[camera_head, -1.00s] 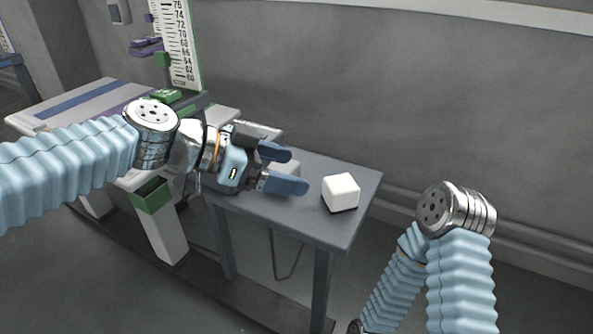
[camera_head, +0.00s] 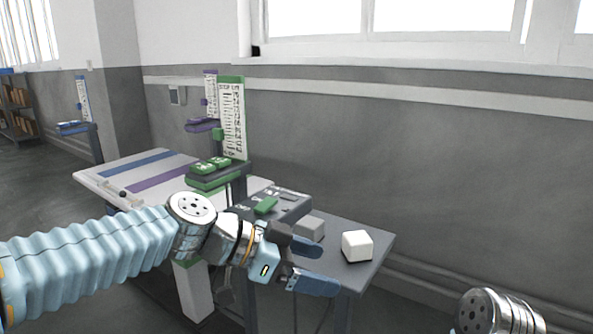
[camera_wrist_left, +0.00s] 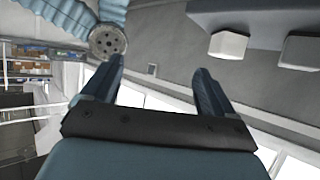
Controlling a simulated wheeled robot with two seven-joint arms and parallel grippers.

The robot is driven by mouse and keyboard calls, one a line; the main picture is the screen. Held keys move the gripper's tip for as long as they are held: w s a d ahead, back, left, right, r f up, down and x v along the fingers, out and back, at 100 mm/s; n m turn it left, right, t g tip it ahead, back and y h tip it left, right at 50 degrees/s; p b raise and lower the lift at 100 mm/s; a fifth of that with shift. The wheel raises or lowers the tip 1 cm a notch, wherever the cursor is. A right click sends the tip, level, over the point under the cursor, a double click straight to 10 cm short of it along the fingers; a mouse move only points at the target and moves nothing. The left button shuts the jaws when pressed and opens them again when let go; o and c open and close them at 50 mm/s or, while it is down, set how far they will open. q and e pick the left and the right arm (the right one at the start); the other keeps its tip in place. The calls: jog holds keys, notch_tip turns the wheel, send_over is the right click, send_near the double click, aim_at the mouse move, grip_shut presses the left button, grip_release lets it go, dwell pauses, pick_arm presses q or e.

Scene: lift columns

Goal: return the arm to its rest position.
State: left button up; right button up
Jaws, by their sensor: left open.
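My left arm comes in from the left in the head view. Its gripper (camera_head: 318,266) is open and empty, in front of the grey side table (camera_head: 372,270). The blue fingers also show apart in the left wrist view (camera_wrist_left: 158,92), with nothing between them. A white cube (camera_head: 356,246) stands on the table to the right of the fingers. A grey block (camera_head: 311,228) stands behind the gripper, partly hidden by it. Part of my right arm (camera_head: 497,312) shows at the bottom right; its gripper is out of view.
A green lift column with a scale board (camera_head: 232,118) and a purple one (camera_head: 211,92) stand behind the arm. A white table (camera_head: 95,178) with blue and purple stripes is at the left. The wall (camera_head: 450,160) runs behind. Floor at the far left is clear.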

pick_arm(q)
jog(key=w+a+f+n+y, duration=0.1)
jog(key=a+f+n+y, duration=0.15)
jog(key=f, duration=0.75)
jog(key=w+a+f+n+y, duration=0.15)
jog(key=f+n, duration=0.25)
jog(key=f, duration=0.6)
jog(key=w+a+f+n+y, duration=0.1)
jog(key=a+f+n+y, duration=0.15)
jog(key=f, duration=0.65)
jog(key=s+a+f+n+y, duration=0.1)
jog(key=s+a+f+n, duration=0.2)
jog(key=s+f, duration=0.5)
jog(key=s+a+f+n+g, duration=0.1)
jog(key=s+a+f+n, duration=0.3)
jog(key=f, duration=1.2)
jog(key=s, duration=0.3)
jog(key=shift+s+n+g+y, duration=0.3)
jog(key=shift+s+y, duration=0.05)
jog(key=shift+a, duration=0.1)
